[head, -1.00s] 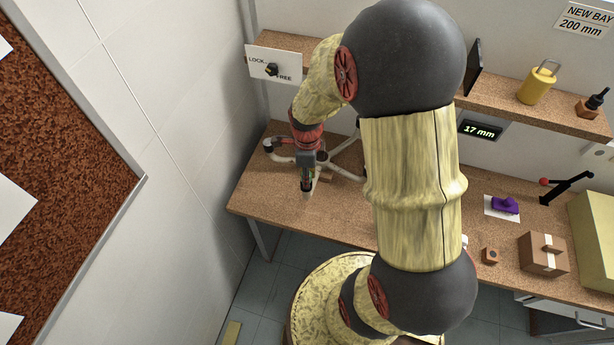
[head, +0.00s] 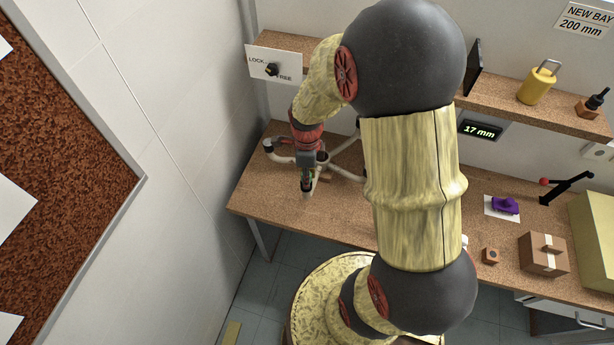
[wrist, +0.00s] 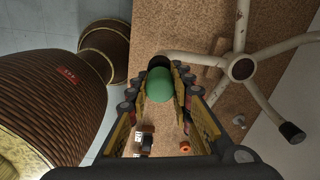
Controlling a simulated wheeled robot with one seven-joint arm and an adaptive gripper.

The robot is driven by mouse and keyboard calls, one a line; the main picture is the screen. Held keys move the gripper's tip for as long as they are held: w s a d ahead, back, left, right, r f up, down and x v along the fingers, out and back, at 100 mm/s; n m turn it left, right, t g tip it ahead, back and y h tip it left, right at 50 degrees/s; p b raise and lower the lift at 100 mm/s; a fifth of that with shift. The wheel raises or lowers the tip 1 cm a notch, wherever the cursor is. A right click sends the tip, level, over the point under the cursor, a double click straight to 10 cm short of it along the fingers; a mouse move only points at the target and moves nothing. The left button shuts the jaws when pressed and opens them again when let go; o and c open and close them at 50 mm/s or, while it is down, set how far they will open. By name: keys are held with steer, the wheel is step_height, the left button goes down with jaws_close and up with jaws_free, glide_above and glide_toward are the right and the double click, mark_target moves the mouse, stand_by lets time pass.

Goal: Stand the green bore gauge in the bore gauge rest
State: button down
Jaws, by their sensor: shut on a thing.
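My gripper (head: 307,186) is over the left part of the workbench, beside the pale chair base. In the wrist view its fingers (wrist: 160,78) are closed around the green bore gauge (wrist: 158,86), whose rounded green end faces the camera. The gauge's lower part is hidden. A bit of green shows at the gripper in the head view. A small wooden block with a dark hole in its top (head: 490,256) stands on the bench right of my arm; it may be the bore gauge rest, but I cannot tell for sure.
The pale chair base (head: 283,158) with dark-tipped legs lies close to my gripper, also in the wrist view (wrist: 243,68). A purple object (head: 505,205), a cardboard box (head: 543,254) and a black lever (head: 568,187) stand at right. A shelf (head: 500,95) runs above the bench.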

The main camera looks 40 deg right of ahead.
steer(key=shift+r+p, duration=0.5)
steer(key=shift+r, duration=0.15)
stand_by(0.5)
steer(key=c, duration=2.2)
jaws_free()
steer(key=c, duration=0.4)
jaws_close()
steer(key=shift+r+p, duration=1.6)
steer(key=shift+r, duration=0.6)
